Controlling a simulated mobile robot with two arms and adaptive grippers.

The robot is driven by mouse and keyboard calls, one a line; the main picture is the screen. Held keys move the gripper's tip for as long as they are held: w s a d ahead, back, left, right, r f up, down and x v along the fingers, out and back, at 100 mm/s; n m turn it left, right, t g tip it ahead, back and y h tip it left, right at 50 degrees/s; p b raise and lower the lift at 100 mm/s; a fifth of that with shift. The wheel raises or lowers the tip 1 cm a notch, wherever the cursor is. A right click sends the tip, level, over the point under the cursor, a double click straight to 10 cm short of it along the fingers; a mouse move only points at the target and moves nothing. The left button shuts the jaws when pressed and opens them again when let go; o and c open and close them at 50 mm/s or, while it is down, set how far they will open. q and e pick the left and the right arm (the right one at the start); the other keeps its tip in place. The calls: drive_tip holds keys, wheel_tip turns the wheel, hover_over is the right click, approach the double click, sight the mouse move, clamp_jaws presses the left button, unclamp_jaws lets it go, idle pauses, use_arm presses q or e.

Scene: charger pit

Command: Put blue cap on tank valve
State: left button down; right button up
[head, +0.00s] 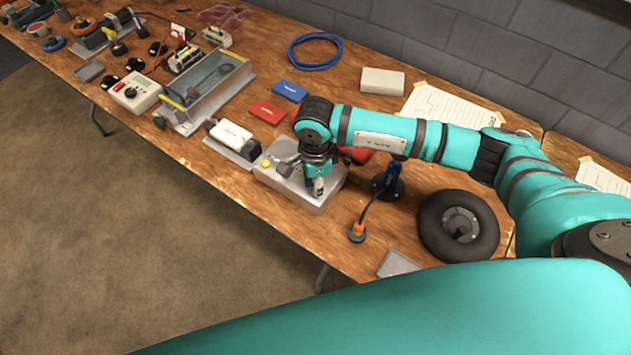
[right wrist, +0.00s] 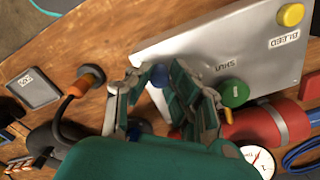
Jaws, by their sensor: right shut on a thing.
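My right gripper (head: 317,184) hangs over the near right part of a grey metal valve box (head: 291,200). In the right wrist view the gripper (right wrist: 163,84) has its fingers around a blue cap (right wrist: 160,75), close to the edge of the valve box (right wrist: 262,62). The box carries a yellow cap (right wrist: 291,14) by the label BLEED and a green cap (right wrist: 235,92) by the label MAIN. The tank valve and its label cannot be made out; the fingers cover that end. I cannot tell whether the blue cap touches the box. My left gripper is not in view.
A red cylinder (right wrist: 262,125) with a gauge (right wrist: 259,160) lies behind the box. A black stand with an orange-ended cable (head: 357,232) and a wheel (head: 459,226) are to the right. A white device (head: 230,133) stands left. The table's front edge is close.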

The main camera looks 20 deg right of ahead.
drive_tip(key=shift+f, duration=0.15)
drive_tip(key=o, duration=0.8)
drive_tip(key=shift+o, duration=0.2)
wheel_tip(320, 180, up, 12)
idle(0.7)
